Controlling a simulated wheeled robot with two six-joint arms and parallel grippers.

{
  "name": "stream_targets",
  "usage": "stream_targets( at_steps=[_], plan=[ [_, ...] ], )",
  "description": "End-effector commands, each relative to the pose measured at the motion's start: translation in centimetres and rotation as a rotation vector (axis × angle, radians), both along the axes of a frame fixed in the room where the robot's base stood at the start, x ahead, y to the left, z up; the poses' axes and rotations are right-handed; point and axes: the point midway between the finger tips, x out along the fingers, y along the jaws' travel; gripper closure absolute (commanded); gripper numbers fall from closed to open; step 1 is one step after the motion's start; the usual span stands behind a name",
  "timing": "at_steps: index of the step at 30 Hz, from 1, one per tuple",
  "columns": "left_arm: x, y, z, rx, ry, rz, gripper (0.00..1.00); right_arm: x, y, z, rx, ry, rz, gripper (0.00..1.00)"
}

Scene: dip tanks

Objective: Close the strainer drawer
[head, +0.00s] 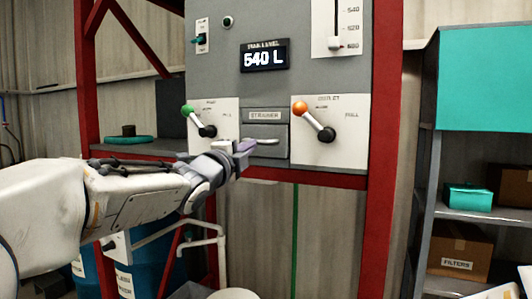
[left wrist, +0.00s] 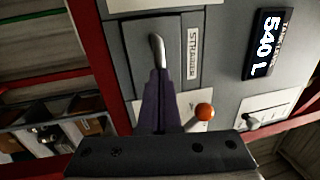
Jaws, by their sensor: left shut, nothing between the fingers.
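The strainer drawer (head: 279,150) is a grey front with a pale bar handle (head: 268,141), set below the "STRAINER" label (head: 265,115) in the grey panel. Its front looks about level with the panel; I cannot tell whether a small gap remains. My left gripper (head: 245,146) is shut and empty at the left side of the drawer front. In the left wrist view its purple fingers (left wrist: 158,98) are together, their tips by the end of the handle (left wrist: 157,50); contact is unclear. The drawer front (left wrist: 134,66) also shows there. My right gripper is not in view.
A green-knobbed lever (head: 188,110) is left of the drawer, close above my left wrist. An orange-knobbed lever (head: 300,108) is to the right. The red frame (head: 379,180) surrounds the panel. A shelf with boxes (head: 458,252) stands at right. A display (head: 264,57) reads 540 L.

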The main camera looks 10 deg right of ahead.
Motion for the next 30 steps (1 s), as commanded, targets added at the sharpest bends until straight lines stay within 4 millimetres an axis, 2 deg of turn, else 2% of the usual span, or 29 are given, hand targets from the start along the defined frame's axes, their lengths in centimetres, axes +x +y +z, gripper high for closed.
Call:
stream_targets(
  at_steps=[6,20,26,28,30],
  plan=[
    [1.0,0.9,0.0,0.002,-0.001,0.018,1.00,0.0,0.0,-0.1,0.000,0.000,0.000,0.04],
    [0.8,0.9,0.1,-0.002,-0.005,0.016,1.00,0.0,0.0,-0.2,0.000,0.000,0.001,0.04],
    [-1.1,1.4,-0.6,-0.002,-0.005,0.003,1.00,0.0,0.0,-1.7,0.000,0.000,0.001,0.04],
    [-2.1,1.7,-1.0,0.001,-0.004,-0.004,1.00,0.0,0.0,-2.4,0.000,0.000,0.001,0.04],
    [-3.5,2.8,-1.4,0.001,-0.005,-0.001,1.00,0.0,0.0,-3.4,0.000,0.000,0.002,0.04]
  ],
)
